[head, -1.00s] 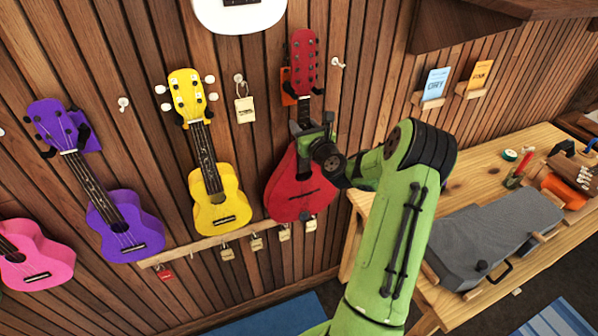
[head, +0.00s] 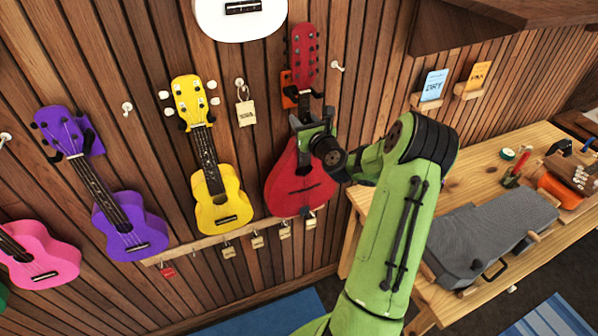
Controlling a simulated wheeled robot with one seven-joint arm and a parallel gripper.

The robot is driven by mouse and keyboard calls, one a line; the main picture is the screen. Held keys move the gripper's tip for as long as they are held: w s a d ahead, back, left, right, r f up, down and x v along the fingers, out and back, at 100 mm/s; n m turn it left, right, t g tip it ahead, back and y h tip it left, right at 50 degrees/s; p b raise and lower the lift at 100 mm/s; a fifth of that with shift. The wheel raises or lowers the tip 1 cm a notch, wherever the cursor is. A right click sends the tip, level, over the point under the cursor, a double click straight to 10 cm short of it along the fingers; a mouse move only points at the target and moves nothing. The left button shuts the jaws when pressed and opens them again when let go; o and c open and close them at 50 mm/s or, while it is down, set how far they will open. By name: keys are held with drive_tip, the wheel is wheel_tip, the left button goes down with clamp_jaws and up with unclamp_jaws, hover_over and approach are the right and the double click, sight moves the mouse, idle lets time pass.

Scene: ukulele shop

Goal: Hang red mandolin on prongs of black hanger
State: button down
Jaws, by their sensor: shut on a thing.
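The red mandolin (head: 300,185) is upright against the slatted wall, its headstock (head: 305,60) at the top and its body below. My gripper (head: 308,130) is shut on its neck, just above the body. A black hanger prong (head: 317,94) shows at the right of the neck, just below the headstock. Another dark prong shows at the left, by an orange-red plate (head: 287,88) on the wall behind. The headstock and neck hide the hanger's middle. I cannot tell whether the headstock touches the prongs.
A yellow ukulele (head: 222,205) hangs close at the left, with purple (head: 130,225) and pink (head: 40,262) ones beyond. A white instrument (head: 240,22) is above. A wooden bench (head: 480,160) with a grey case (head: 490,240) stands at the right. Small tags hang from a low rail (head: 195,246).

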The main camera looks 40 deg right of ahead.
drive_tip(key=shift+b+v, duration=1.2)
drive_tip(key=shift+v, duration=1.25)
drive_tip(key=b+v, duration=0.2)
drive_tip(key=v, duration=0.4)
drive_tip(key=shift+f+b, duration=0.15)
drive_tip(key=shift+b, duration=0.2)
